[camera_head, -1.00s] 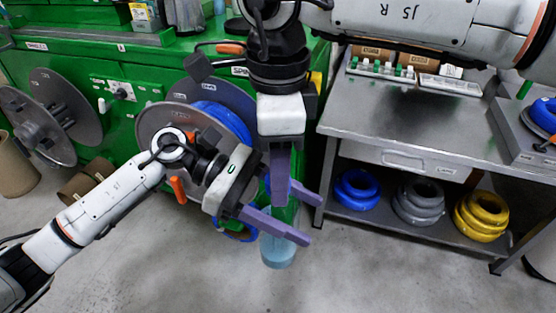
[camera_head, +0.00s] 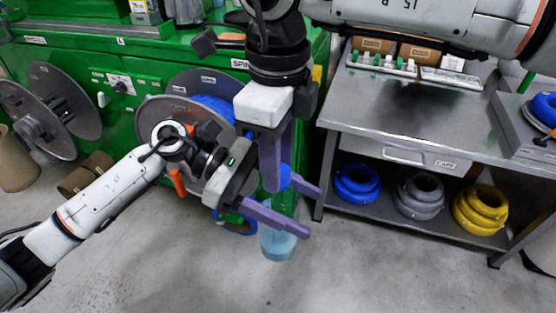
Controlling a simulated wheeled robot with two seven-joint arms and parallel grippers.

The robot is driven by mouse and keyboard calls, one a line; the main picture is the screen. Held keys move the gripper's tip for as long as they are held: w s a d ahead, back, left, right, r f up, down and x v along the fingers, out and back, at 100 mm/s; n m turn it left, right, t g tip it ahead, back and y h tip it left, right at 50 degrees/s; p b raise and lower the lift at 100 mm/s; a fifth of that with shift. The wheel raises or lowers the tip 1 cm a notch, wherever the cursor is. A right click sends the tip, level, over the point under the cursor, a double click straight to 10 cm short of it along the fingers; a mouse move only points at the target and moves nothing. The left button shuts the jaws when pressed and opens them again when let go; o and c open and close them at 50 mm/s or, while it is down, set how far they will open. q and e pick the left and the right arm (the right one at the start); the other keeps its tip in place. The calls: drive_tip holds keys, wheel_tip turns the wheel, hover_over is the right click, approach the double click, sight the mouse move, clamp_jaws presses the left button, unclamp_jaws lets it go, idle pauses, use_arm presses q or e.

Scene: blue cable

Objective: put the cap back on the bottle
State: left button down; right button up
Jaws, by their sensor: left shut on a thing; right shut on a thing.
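The translucent bottle (camera_head: 278,245) is upright, with its lower part light blue and its upper part looking green. My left gripper (camera_head: 312,211) is shut around the bottle's upper body, with its purple fingers pointing right. The blue cap (camera_head: 285,177) shows just above the bottle, partly hidden by a finger of my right gripper (camera_head: 277,180). My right gripper points down from above and is shut on the cap. The cap looks in line with the bottle's top. I cannot tell whether the cap touches the neck, which is hidden behind the fingers.
A green cabinet (camera_head: 120,110) with cable reels (camera_head: 65,100) stands behind on the left. A steel table (camera_head: 400,115) is at the right, with blue, grey and yellow coils (camera_head: 480,208) on its lower shelf. The floor (camera_head: 360,265) in front is clear.

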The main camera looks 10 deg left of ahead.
drive_tip(key=o, duration=1.2)
wheel_tip(320, 180, up, 12)
drive_tip(key=shift+r, duration=0.1)
